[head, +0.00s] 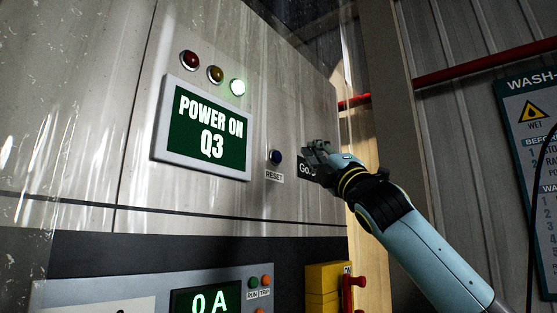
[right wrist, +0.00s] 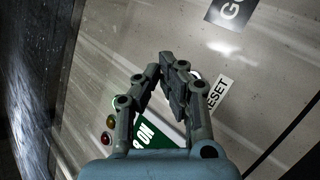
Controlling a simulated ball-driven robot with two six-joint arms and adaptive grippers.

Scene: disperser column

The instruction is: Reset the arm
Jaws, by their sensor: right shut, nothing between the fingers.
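My right gripper (head: 314,150) is in front of the grey panel in the head view, to the right of the dark blue reset button (head: 276,157). It looks apart from the button. A RESET label (head: 274,176) sits under the button. In the right wrist view the fingers of the right gripper (right wrist: 165,65) come together at their tips with nothing between them. The RESET label (right wrist: 218,95) shows beside them, and the button is mostly hidden behind a finger. My left gripper is not in view.
A green screen (head: 210,132) reads POWER ON Q3. Above it are a red, an amber and a brightly lit green lamp (head: 238,87). A dark label (head: 305,168) is partly covered by my gripper. Below are a lower display (head: 207,301) and a yellow box with red parts (head: 322,287).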

